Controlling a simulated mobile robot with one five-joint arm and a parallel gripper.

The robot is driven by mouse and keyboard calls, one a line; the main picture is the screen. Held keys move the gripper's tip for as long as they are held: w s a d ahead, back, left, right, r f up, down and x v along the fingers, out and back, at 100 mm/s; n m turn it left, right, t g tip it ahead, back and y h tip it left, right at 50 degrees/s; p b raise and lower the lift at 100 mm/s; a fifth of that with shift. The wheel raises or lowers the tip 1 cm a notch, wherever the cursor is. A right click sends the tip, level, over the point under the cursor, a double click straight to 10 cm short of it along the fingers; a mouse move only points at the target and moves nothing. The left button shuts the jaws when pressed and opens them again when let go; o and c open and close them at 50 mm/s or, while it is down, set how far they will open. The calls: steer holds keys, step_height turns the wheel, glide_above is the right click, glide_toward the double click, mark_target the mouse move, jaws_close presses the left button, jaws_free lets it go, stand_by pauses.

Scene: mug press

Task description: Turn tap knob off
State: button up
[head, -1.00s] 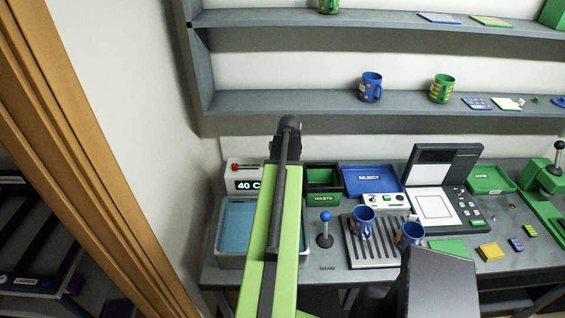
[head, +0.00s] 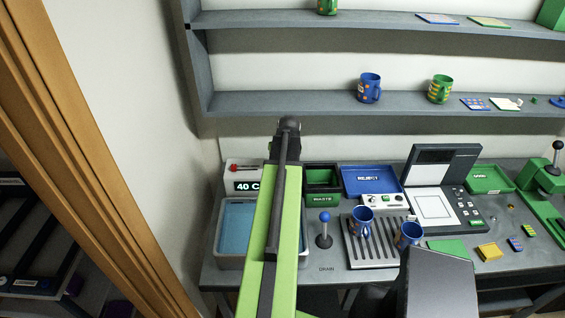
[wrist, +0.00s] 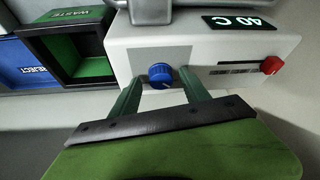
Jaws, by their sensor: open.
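The blue tap knob (wrist: 160,76) is on the front of a pale box (wrist: 215,55) with a "40 C" display, seen upside down in the wrist view. My gripper (wrist: 160,84) is open, with one green finger on each side of the knob. I cannot tell whether the fingers touch it. The knob has a light mark on its face. In the head view the box (head: 244,176) stands at the back left of the counter. My arm hides the knob and my gripper there.
A red lever (wrist: 272,65) is beside the knob on the box. A black and green waste bin (wrist: 72,45) and a blue reject tray (wrist: 22,68) are alongside. A water basin (head: 233,262) stands in front of the box. Two blue mugs (head: 361,221) are on the drain rack.

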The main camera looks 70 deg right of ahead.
steer(key=p+v, duration=1.5)
steer(key=v, duration=0.2)
